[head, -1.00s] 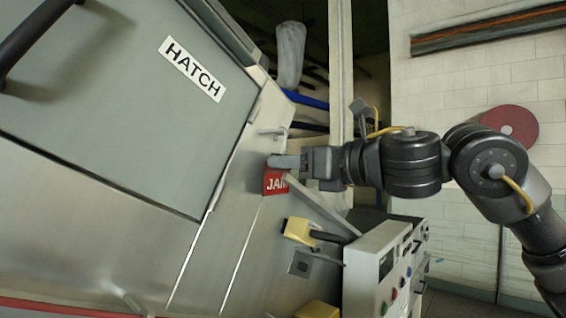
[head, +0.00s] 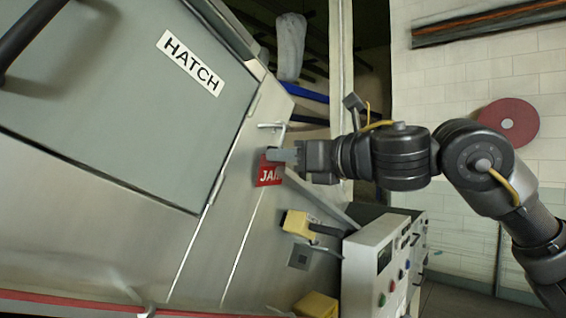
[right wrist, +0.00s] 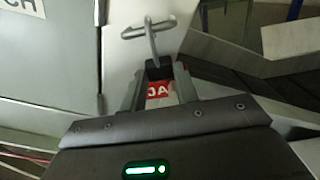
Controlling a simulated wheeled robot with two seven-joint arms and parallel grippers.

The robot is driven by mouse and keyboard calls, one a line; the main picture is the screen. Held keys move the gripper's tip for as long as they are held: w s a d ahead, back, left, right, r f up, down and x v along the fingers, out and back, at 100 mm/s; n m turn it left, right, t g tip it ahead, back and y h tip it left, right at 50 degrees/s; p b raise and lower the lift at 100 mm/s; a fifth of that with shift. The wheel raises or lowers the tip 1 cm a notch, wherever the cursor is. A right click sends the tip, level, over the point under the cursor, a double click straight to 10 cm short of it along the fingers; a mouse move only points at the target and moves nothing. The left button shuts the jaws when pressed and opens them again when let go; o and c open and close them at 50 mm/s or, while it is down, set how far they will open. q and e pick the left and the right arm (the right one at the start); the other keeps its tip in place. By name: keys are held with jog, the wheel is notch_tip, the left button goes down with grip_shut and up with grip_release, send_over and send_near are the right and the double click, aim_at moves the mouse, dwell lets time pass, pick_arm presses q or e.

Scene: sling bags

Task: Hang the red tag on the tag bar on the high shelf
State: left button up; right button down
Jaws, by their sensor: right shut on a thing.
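The red tag (head: 269,172) with white "JAM" lettering is held at the tips of my right gripper (head: 284,156), against the grey metal machine front in the head view. In the right wrist view the red tag (right wrist: 159,90) shows between the two fingers (right wrist: 160,76). A small metal bar with a crosspiece (right wrist: 149,29) stands just beyond the fingertips there. In the head view this bar (head: 271,126) is slightly above the tag. I cannot tell whether the tag touches it. My left gripper is not in view.
A grey hatch door (head: 110,110) labelled "HATCH" fills the left. A control box (head: 383,262) with buttons and yellow blocks (head: 298,224) stand below my right gripper. A blue bar (head: 303,91) and a grey hanging bag-like thing (head: 290,46) are behind.

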jog(key=r, duration=0.1)
jog(key=r+p, duration=0.2)
jog(key=shift+s+d, duration=0.1)
jog(key=shift+d, duration=0.15)
dwell(0.4)
jog(key=shift+s+d+f+b, duration=0.1)
jog(key=shift+s+f+b, duration=0.15)
jog(key=shift+b, duration=0.2)
jog(key=b+v, duration=0.2)
jog(key=v, duration=0.4)
jog(key=shift+d, duration=0.3)
dwell(0.4)
jog(key=shift+s, duration=0.15)
